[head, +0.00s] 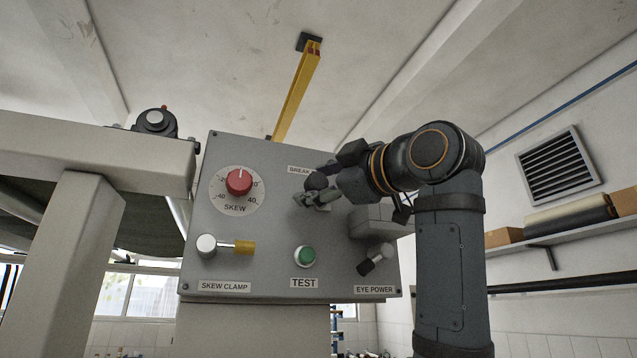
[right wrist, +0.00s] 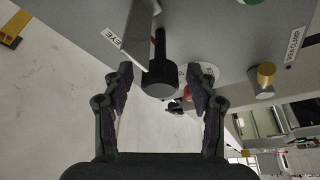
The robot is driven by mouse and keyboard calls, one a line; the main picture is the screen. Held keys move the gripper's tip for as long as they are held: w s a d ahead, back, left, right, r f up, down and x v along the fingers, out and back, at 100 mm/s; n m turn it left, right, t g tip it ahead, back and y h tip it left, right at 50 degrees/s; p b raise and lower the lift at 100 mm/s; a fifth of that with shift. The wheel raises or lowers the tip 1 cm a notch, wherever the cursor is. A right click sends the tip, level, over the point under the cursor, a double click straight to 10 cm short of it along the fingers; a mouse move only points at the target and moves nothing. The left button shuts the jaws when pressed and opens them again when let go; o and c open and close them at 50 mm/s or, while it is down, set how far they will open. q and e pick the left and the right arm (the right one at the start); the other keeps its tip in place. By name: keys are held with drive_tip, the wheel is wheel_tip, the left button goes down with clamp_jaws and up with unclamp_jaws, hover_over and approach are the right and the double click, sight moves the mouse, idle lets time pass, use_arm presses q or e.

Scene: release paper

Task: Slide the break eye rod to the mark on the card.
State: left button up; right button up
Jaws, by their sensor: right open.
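In the right wrist view, a black rod with a thick round end (right wrist: 161,76) sticks out from the grey panel, beside a label (right wrist: 113,38) of which "EYE" shows. It stands between the two fingers of my right gripper (right wrist: 160,84), with a gap on each side. The right gripper is open and does not hold it. In the head view, my right gripper (head: 317,190) is at the panel's upper right, just below the partly covered "BREAK" label (head: 299,170), and hides the rod. No mark on a card can be made out. My left gripper is out of view.
The grey panel (head: 276,219) also carries a red skew knob (head: 239,181), a yellow-tipped skew clamp lever (head: 243,247), a green test button (head: 307,255) and a black eye power lever (head: 374,262). A grey block (head: 372,222) sits just below my right gripper.

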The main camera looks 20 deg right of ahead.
drive_tip(key=v, duration=1.2)
drive_tip(key=shift+a, duration=0.1)
